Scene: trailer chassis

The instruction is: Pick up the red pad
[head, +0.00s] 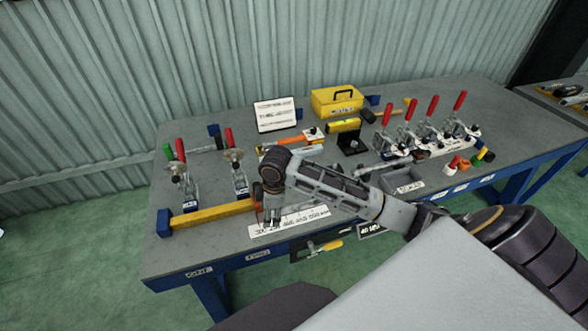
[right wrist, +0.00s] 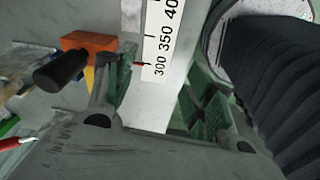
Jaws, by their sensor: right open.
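I cannot single out the red pad with certainty. A small red piece (head: 454,162) lies among coloured pieces near the right front of the workbench. My right gripper (head: 270,217) is open and points down over the front left of the bench, well to the left of those pieces. In the right wrist view its fingers (right wrist: 163,100) stand apart, with a white ruler strip (right wrist: 158,100) showing between them. That white strip (head: 290,222) lies at the bench's front edge in the head view. My left gripper is not in view.
Toggle clamps with red handles (head: 432,108) stand at left and right. A yellow toolbox (head: 337,101) and a white sign (head: 276,115) stand behind. A grey tray (head: 404,188) sits near the front.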

